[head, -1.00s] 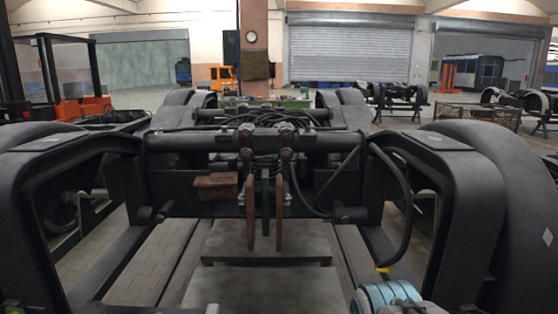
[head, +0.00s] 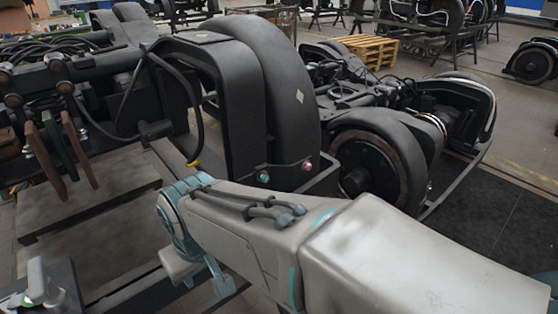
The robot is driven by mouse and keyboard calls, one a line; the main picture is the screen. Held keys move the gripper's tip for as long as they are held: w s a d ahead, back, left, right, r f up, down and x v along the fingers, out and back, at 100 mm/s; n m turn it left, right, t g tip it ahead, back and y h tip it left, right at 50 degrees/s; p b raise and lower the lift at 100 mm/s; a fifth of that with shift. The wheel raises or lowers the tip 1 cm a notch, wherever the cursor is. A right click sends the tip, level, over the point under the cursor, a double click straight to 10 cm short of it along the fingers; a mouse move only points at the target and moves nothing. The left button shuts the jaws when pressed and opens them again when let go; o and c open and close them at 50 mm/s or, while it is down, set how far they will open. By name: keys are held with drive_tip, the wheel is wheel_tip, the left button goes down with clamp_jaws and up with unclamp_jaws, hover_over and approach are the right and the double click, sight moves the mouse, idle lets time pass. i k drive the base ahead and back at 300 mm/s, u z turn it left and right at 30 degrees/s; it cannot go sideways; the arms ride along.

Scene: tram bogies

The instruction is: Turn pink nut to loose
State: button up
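The pink nut (head: 307,166) shows small and round on the lower edge of a dark bogie frame (head: 238,110), right of the picture's middle. A teal nut (head: 263,178) sits to its left on the same frame. Both nuts look bare, with nothing touching them. My grey arm (head: 290,235) reaches in from the lower right to a teal joint, in front of and below the nuts.
A dark wheel and its housing (head: 372,160) stand right of the nuts. Cables and brown and green hanging plates (head: 62,150) are at the left. A wooden pallet (head: 365,48) lies behind. Dark floor (head: 470,225) is clear at the right.

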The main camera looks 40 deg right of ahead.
sight(306, 165)
drive_tip(key=u, duration=0.05)
drive_tip(key=k, duration=0.2)
drive_tip(key=z, duration=0.8)
drive_tip(key=i, duration=0.45)
drive_tip(key=z, duration=0.8)
drive_tip(key=k, duration=0.5)
drive_tip(key=u, duration=0.75)
drive_tip(key=i, duration=0.75)
drive_tip(key=z, duration=0.05)
